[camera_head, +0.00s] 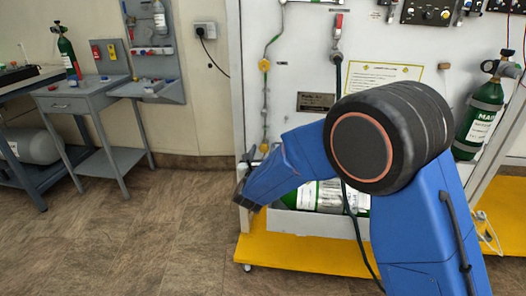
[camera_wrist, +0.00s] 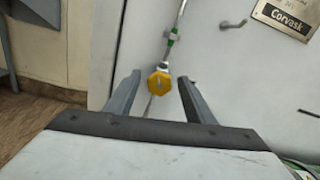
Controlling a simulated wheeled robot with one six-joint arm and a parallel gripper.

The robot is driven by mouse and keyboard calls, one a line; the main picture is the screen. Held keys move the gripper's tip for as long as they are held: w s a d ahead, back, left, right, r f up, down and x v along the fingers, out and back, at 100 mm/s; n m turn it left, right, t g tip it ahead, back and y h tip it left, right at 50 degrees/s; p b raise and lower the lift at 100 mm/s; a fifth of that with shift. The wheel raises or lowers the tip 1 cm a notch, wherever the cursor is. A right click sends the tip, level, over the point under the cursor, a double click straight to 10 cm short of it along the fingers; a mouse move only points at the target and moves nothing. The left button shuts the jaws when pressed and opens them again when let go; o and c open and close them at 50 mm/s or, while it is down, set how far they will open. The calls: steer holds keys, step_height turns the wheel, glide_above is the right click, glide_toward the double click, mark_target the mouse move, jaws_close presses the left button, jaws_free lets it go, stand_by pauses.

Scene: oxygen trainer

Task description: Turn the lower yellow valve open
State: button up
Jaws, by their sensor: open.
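The lower yellow valve (camera_head: 264,148) sits on a thin vertical pipe on the white panel, just above my blue forearm. In the wrist view the yellow valve (camera_wrist: 159,83) appears between the fingertips of my open gripper (camera_wrist: 159,79), with a green fitting above it. The fingers do not visibly touch it, and the depth gap is hard to tell. In the head view the dark end of my gripper (camera_head: 243,190) shows at the panel's left edge; its fingers are mostly hidden.
The upper yellow valve (camera_head: 264,65) is higher on the same pipe. A metal nameplate (camera_head: 316,101) and a hook (camera_wrist: 233,25) are on the panel to the right. A yellow base (camera_head: 300,252) runs below. A grey side table (camera_head: 85,98) stands left, with open floor between.

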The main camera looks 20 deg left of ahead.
steer(key=c, duration=1.1)
steer(key=shift+o, duration=0.2)
steer(key=shift+n, duration=0.3)
steer(key=shift+a+f+n, duration=0.1)
steer(key=shift+a+n, duration=0.05)
steer(key=shift+n, duration=2.55)
steer(key=o, duration=1.1)
steer(key=shift+c, duration=0.2)
steer(key=v, duration=1.7)
steer(key=shift+s, duration=0.25)
